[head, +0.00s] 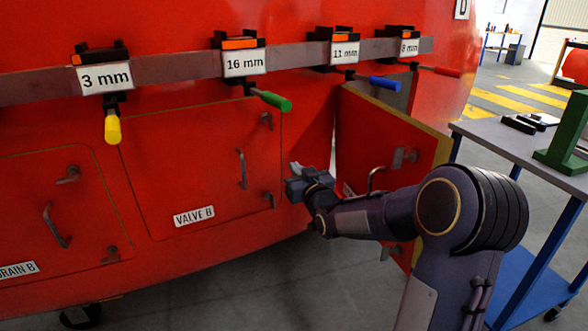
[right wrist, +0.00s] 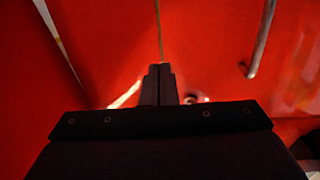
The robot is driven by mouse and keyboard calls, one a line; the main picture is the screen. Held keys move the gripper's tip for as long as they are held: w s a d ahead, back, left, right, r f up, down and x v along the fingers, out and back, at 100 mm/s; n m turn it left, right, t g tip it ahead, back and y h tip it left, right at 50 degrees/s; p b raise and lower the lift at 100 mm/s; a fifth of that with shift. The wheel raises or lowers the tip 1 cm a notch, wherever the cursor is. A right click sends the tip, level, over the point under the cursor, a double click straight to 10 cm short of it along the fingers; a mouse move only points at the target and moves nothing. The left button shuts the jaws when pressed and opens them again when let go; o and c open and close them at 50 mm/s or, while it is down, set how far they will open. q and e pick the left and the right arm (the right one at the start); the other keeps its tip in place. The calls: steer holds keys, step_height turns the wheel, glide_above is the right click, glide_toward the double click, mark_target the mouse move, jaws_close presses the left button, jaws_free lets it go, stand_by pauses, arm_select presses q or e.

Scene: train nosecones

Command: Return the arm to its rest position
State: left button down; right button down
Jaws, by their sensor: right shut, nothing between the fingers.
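My right arm (head: 385,213) reaches in from the right in the head view. Its gripper (head: 297,170) is in front of the red nosecone, between the closed VALVE B door (head: 190,170) and an open red door (head: 380,150). In the right wrist view the fingers of the right gripper (right wrist: 159,85) are together and empty, with red panels beyond them. A grey handle (right wrist: 262,40) shows at the upper right there. I cannot tell whether the fingertips touch the nosecone. My left gripper is not in view.
A rail (head: 180,72) carries several tools with coloured handles, labelled 3 mm to 8 mm. The open door stands close behind my right forearm. A grey-topped table (head: 500,140) with a green object (head: 567,135) is at the right.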

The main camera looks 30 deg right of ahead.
steer(key=s, duration=0.7)
steer(key=shift+s+a+f, duration=0.15)
steer(key=shift+s+a, duration=0.1)
steer(key=shift+s, duration=0.15)
steer(key=s+a+f+g+y, duration=0.2)
steer(key=s+a+f+g, duration=0.15)
steer(key=s+a, duration=0.4)
steer(key=s+a+f+g+y, duration=0.3)
steer(key=s+a+g, duration=0.2)
steer(key=s, duration=0.6)
steer(key=s+a+f+g+y, duration=0.2)
steer(key=s+a+f+g, duration=0.15)
steer(key=s+a, duration=0.4)
step_height(320, 180, up, 23)
steer(key=s+d+p, duration=0.1)
steer(key=p, duration=2.1)
steer(key=shift+s+g+p, duration=0.3)
steer(key=shift+s+p, duration=0.05)
steer(key=shift+p, duration=0.05)
